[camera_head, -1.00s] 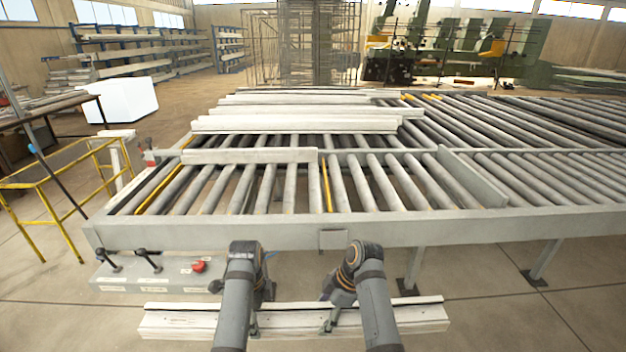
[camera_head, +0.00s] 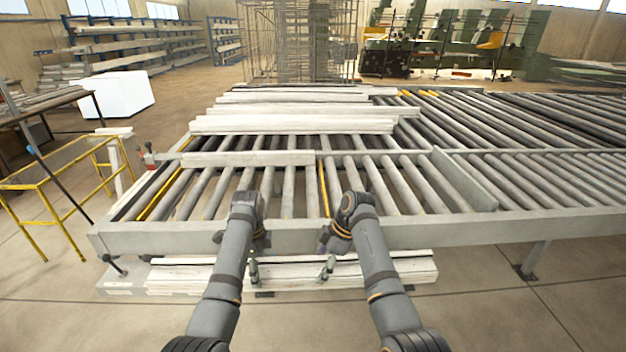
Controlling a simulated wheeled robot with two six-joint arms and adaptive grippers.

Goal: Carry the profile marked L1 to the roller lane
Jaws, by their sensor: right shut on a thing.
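A long pale profile (camera_head: 390,271) lies level across the front of the roller lane, just below its front rail in the picture. No L1 mark is readable on it. My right gripper (camera_head: 329,266) is shut on it right of its middle. My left gripper (camera_head: 254,272) is on it left of its middle and appears shut on it, though its fingers are small in the picture. The roller lane (camera_head: 345,186) lies beyond, with bare rollers in its near part.
Several pale profiles (camera_head: 290,124) lie on the lane's far part. The front rail (camera_head: 480,230) runs between profile and rollers. A yellow frame (camera_head: 50,205) stands at left.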

